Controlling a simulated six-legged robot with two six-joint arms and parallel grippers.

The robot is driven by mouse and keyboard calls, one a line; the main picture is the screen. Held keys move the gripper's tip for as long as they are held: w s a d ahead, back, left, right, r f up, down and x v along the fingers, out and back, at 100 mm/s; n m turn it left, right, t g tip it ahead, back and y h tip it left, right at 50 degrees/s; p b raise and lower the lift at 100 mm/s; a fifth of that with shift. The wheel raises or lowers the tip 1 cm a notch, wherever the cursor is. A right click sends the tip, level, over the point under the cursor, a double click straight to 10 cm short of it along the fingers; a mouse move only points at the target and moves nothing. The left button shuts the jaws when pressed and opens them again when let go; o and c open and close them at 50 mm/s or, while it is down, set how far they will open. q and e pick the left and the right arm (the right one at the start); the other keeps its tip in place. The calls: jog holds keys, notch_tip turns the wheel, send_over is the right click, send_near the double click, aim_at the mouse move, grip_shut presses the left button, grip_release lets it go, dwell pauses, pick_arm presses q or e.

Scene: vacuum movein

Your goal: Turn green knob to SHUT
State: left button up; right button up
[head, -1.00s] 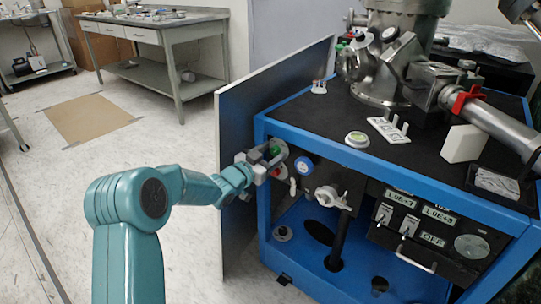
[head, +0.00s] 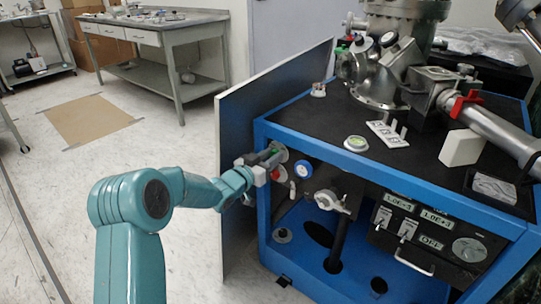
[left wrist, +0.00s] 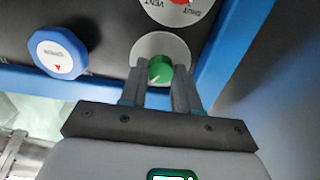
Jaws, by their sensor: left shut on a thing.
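The green knob (left wrist: 160,70) sits on a round light plate on the dark front panel of the blue-framed cart. It has a white pointer mark that slants to the lower left in the left wrist view. My left gripper (left wrist: 160,76) has one finger on each side of the knob and is shut on it. In the head view my left gripper (head: 268,162) is at the panel's upper left corner and hides most of the knob. The labels around the green knob cannot be read. My right gripper is not in view.
A red knob (left wrist: 182,2) with VENT and SHUT labels and a blue knob (left wrist: 58,53) are close by. A silver valve handle (head: 333,201) sticks out to the right. A grey open door panel (head: 240,150) stands beside my left gripper.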

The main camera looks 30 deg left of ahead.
pick_arm(q)
jog(key=shift+a+f+n+p, duration=0.1)
jog(key=shift+n+p, duration=1.55)
jog(key=shift+n, duration=2.2)
jog(key=shift+a+n+p, duration=0.1)
jog(key=shift+n+p, duration=1.5)
jog(key=shift+n, duration=2.25)
jog(key=o, duration=1.1)
jog(key=shift+c, duration=0.2)
jog(key=s+a+p, duration=0.1)
jog(key=s+p, duration=0.1)
jog(key=s, duration=1.4)
jog(key=shift+s, duration=0.2)
